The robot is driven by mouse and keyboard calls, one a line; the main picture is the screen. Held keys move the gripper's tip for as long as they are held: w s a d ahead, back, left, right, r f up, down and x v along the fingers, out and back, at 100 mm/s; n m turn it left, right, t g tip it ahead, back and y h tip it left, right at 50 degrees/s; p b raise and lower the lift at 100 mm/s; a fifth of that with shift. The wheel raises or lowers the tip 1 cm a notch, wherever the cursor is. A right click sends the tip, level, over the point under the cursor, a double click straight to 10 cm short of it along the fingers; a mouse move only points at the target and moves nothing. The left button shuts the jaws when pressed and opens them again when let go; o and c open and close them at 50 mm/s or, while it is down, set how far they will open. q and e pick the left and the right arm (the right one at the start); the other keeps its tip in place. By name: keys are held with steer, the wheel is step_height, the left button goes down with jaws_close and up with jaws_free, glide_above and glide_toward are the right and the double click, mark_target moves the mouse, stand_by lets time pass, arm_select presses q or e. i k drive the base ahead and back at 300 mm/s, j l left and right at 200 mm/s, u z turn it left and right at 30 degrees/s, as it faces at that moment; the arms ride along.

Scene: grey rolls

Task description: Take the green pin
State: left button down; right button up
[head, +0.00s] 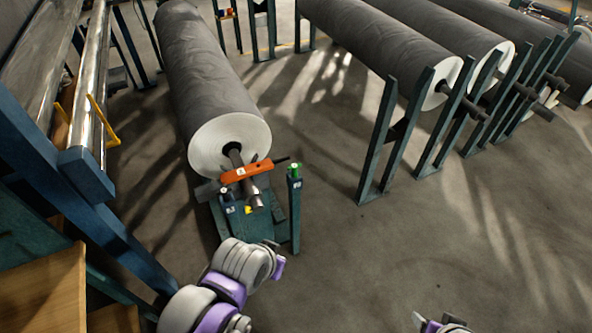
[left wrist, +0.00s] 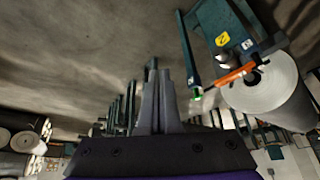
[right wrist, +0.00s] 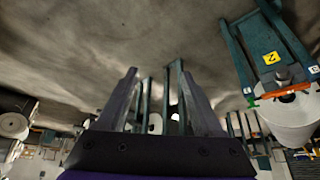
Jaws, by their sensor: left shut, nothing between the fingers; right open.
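The small green pin (head: 295,169) sits at the top of a dark teal post (head: 294,215), beside the front end of a large grey roll. The pin also shows small in the left wrist view (left wrist: 197,94) and in the right wrist view (right wrist: 255,103). My left gripper (head: 277,258) is below the post, apart from the pin. Its fingers are together and empty in the left wrist view (left wrist: 157,72). My right gripper (head: 422,319) is at the bottom edge, far from the pin. Its fingers stand apart and empty in the right wrist view (right wrist: 158,72).
An orange bar (head: 246,172) lies across the shaft of the near grey roll (head: 205,75), close to the pin. Other rolls (head: 390,45) rest on teal stands at the upper right. A blue frame (head: 88,178) stands at the left. The floor at lower right is clear.

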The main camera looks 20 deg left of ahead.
mark_target(294, 165)
steer(key=u, duration=0.35)
steer(key=i+l+u, duration=0.25)
steer(key=i+u, duration=0.15)
steer(key=i+l+u, duration=0.4)
steer(key=i+l, duration=0.6)
steer(key=l, duration=0.15)
